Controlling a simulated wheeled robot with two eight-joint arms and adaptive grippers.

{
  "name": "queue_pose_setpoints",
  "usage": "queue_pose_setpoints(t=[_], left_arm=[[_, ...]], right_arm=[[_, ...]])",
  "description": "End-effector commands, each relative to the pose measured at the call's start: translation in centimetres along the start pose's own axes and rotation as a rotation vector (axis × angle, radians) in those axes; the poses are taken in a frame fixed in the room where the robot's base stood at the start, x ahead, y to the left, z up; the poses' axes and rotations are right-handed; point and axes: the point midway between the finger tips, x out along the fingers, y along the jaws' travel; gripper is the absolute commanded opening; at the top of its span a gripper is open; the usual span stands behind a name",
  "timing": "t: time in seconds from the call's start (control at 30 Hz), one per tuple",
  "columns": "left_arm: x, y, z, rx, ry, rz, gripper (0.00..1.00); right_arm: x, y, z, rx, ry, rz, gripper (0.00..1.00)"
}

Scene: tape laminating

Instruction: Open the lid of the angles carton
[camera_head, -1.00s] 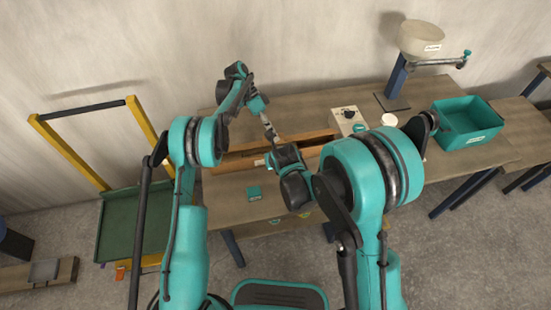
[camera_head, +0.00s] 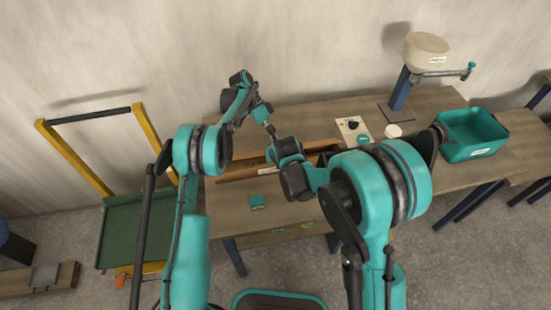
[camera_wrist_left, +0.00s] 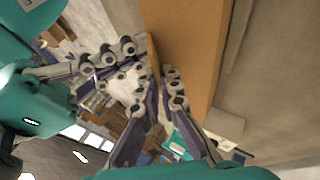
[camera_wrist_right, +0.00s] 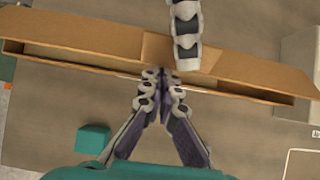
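The angles carton (camera_head: 235,175) is a long, low brown box lying across the table. In the right wrist view the carton (camera_wrist_right: 80,36) spans the top, with dark gaps along its near side and a lighter middle piece (camera_wrist_right: 168,52). My right gripper (camera_wrist_right: 161,76) has its fingertips together at the carton's near edge; I cannot tell whether they pinch cardboard. My left gripper (camera_wrist_right: 187,40) reaches over the carton from the far side. In the left wrist view its fingertips (camera_wrist_left: 162,80) are close together beside the carton wall (camera_wrist_left: 190,45). Both arms partly hide the carton in the head view.
A teal block (camera_head: 257,202) lies on the table in front of the carton. A control box (camera_head: 352,128), a white roll (camera_head: 393,131) and a teal bin (camera_head: 470,150) stand to the right. A post with a round top (camera_head: 426,48) stands behind. The wall is close behind the table.

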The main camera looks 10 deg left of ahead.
Motion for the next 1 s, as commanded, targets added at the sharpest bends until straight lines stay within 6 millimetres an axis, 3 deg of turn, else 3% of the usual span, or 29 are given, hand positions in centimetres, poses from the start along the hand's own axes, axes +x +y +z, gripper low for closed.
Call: queue_pose_setpoints(t=[0.03,0.2,0.23,0.3,0.77,1.0], left_arm=[[0.4,-0.1,0.1,0.001,-0.006,-0.001,0.00],[0.5,-0.2,0.2,0.001,-0.009,-0.001,0.00],[0.5,-0.2,0.2,0.001,-0.010,-0.001,0.11],[0.6,-0.2,0.2,0.001,-0.011,-0.001,0.25],[0.2,-0.1,0.2,0.000,-0.010,0.002,0.25],[-3.0,-0.1,0.1,0.000,-0.007,-0.001,0.25]], right_arm=[[-0.1,0.0,0.8,0.000,-0.020,0.000,0.00],[-0.1,0.0,0.9,0.000,-0.022,0.000,0.00],[-0.1,0.0,0.9,-0.001,-0.023,0.000,0.00],[-0.1,-0.1,0.9,-0.001,-0.023,-0.001,0.00],[0.0,-0.1,0.9,-0.001,-0.022,-0.001,0.00],[0.0,-0.1,0.7,0.000,-0.019,-0.001,0.00]])
